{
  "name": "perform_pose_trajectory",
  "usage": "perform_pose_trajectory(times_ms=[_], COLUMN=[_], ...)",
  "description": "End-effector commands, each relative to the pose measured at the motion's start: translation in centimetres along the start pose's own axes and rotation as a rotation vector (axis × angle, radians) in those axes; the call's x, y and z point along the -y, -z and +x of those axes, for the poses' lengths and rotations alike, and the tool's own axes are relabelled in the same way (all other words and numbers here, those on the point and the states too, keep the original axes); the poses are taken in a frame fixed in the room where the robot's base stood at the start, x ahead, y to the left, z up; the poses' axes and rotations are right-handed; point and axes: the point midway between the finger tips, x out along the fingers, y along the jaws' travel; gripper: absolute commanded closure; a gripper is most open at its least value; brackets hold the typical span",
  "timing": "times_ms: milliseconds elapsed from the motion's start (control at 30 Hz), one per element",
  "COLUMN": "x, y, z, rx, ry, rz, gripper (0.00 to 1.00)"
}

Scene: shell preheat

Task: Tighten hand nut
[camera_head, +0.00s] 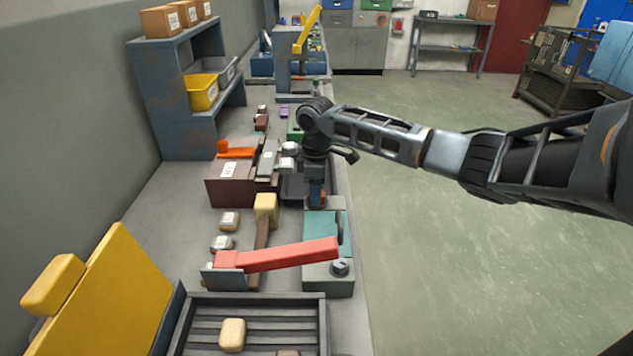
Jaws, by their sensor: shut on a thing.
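A teal fixture (318,228) on a grey base sits at the right edge of the bench, in the middle of the head view. A grey hand nut (341,267) stands on its near right corner, apart from my gripper. My gripper (317,203) points straight down at the far end of the fixture. It is shut low against the base, on what seems to be another hand nut there. The jaws and my wrist hide most of that nut, so its thread and seating cannot be made out.
A red bar (285,254) lies across the near part of the fixture. A wooden-headed mallet (265,210) is just left of it. A slatted tray (255,311) and yellow panel (105,295) stand in front. The floor to the right is clear.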

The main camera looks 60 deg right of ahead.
Motion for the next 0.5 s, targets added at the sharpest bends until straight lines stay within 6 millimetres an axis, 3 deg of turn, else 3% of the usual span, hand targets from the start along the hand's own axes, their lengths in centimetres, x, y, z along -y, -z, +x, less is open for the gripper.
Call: perform_pose_trajectory(times_ms=[500], x=[0.09], y=[0.04], z=[0.11], rx=[0.001], ry=[0.002], rz=[0.265], gripper=[0.84])
